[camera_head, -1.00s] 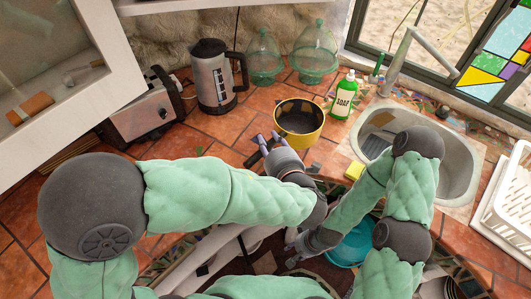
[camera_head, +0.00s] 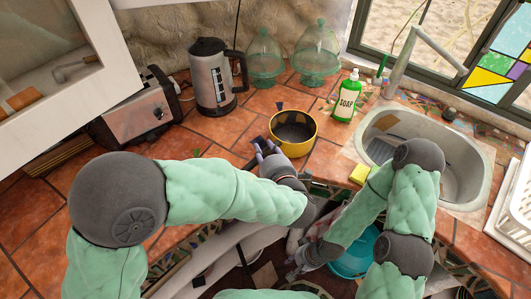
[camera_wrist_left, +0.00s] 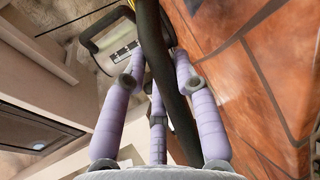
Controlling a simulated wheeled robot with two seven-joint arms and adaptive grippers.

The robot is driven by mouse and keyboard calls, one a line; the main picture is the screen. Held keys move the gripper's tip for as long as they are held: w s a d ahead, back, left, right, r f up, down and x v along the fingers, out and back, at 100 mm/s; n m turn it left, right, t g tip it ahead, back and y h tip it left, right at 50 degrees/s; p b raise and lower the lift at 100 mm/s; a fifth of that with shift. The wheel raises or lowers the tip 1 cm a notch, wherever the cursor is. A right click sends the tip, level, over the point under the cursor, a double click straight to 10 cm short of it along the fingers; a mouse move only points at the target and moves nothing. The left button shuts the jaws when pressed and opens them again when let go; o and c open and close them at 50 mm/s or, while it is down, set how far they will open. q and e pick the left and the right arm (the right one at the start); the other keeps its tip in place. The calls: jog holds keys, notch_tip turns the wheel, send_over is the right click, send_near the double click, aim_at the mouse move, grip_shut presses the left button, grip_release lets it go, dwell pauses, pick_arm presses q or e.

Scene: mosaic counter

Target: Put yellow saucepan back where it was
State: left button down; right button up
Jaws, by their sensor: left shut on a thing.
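The yellow saucepan (camera_head: 295,150) is upright over the tiled counter, left of the soap bottle; I cannot tell whether its base touches the tiles. Its inside is dark and looks empty. My left gripper (camera_head: 267,151) is at the near-left side of the saucepan, shut on its dark handle. In the left wrist view the black handle (camera_wrist_left: 167,75) runs between the purple fingers of the left gripper (camera_wrist_left: 160,65). My right gripper (camera_head: 297,264) is low, below the counter's front edge, and away from the saucepan. Its fingers are too small to read.
A green soap bottle (camera_head: 346,102) and a yellow sponge (camera_head: 363,173) are near the sink (camera_head: 463,183). A kettle (camera_head: 212,85), a toaster (camera_head: 134,116) and glass domes (camera_head: 317,50) line the back. Tiles left of the saucepan are clear. A teal bowl (camera_head: 352,257) is below.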

pick_arm(q)
jog(key=shift+r, duration=0.1)
jog(key=c, duration=1)
grip_release()
jog(key=shift+o, duration=0.2)
jog(key=shift+s+d+r, duration=0.1)
jog(key=shift+s, duration=0.2)
jog(key=p+v, duration=0.4)
jog(key=v, duration=0.7)
jog(key=shift+s, duration=0.2)
jog(key=shift+r, duration=0.1)
